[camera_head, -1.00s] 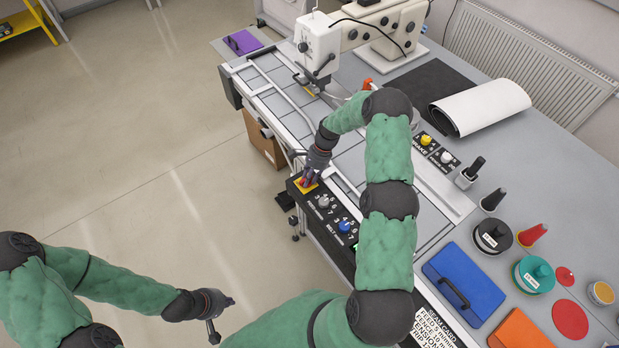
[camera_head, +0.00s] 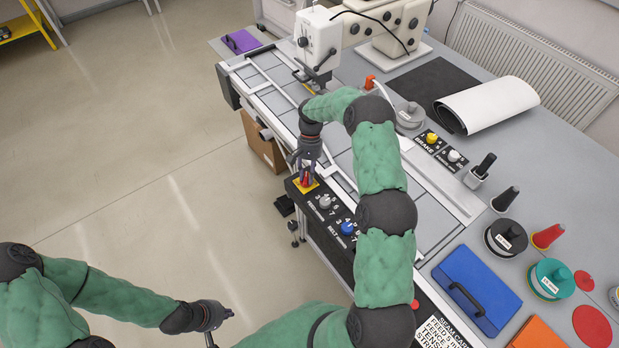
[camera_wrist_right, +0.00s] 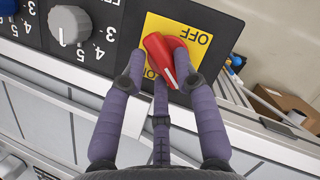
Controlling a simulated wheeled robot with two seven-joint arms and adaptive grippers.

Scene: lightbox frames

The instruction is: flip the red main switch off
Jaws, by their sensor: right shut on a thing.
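The red main switch (camera_wrist_right: 158,55) is a rotary knob with a white line, on a yellow plate (camera_wrist_right: 196,37) marked OFF; another marking is partly hidden behind the fingers. In the head view the switch's yellow plate (camera_head: 302,189) sits at the far end of the black control panel. My right gripper (camera_wrist_right: 164,82) has its purple fingers around the knob, shut on it. The knob's white line points toward the gripper's palm, slightly right. In the head view the right gripper (camera_head: 306,172) hides most of the knob. My left gripper (camera_head: 222,326) is open and empty, over the floor.
A grey dial (camera_wrist_right: 70,24) with numbers is beside the switch; a blue dial (camera_head: 347,228) is further along the panel. A cardboard box (camera_head: 262,142) stands below the bench edge. A sewing machine (camera_head: 318,38) stands at the back.

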